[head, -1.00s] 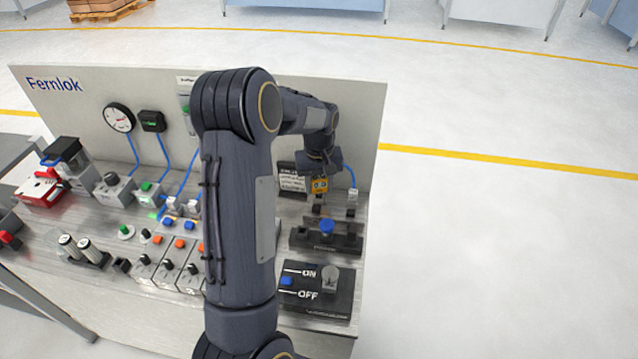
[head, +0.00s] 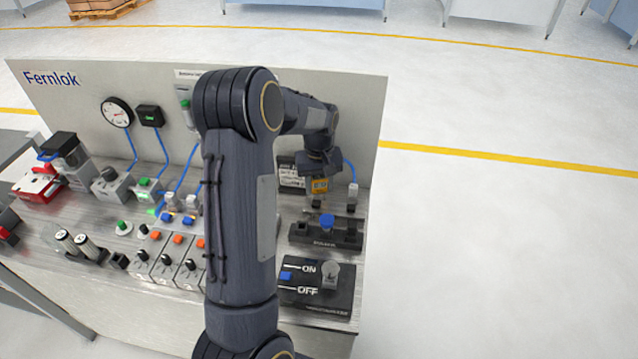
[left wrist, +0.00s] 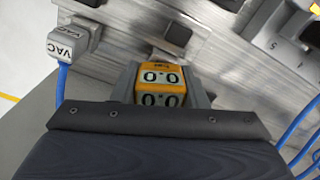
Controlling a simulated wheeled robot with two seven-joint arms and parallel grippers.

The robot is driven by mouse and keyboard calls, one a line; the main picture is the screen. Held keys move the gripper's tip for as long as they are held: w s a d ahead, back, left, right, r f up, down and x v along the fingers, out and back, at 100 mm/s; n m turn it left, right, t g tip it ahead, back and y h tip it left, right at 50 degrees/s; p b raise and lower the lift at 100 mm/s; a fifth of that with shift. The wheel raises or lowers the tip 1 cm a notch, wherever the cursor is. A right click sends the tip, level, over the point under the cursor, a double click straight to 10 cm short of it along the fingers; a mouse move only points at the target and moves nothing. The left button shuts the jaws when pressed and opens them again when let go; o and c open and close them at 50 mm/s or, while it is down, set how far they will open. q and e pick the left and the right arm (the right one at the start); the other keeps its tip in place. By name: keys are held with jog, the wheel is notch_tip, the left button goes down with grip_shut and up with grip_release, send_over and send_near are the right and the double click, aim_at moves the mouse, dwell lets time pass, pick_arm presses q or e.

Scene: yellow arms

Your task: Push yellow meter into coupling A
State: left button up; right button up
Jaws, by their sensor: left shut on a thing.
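The yellow meter (head: 319,185) is held by my left gripper (head: 320,190) above the right part of the bench, in front of the back panel. In the left wrist view the yellow meter (left wrist: 160,85) shows two faces with "0.0" windows, between the grey fingers of my left gripper (left wrist: 160,88). A dark square socket (left wrist: 178,35) lies beyond the meter in that view. I cannot read any letter A, so I cannot tell which socket is coupling A. The meter's underside is hidden, and I cannot tell whether it touches a socket. My right gripper is not in view.
A grey VAC connector (left wrist: 70,44) on a blue hose stands left of the meter in the wrist view. A black fixture with a blue knob (head: 327,222) and an ON/OFF plate (head: 318,288) are nearer me. My left arm hides the bench middle.

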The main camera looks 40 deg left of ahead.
pick_arm(q)
jog(key=o, duration=1.1)
jog(key=shift+c, duration=0.2)
notch_tip(320, 180, up, 9)
jog(key=p, duration=0.7)
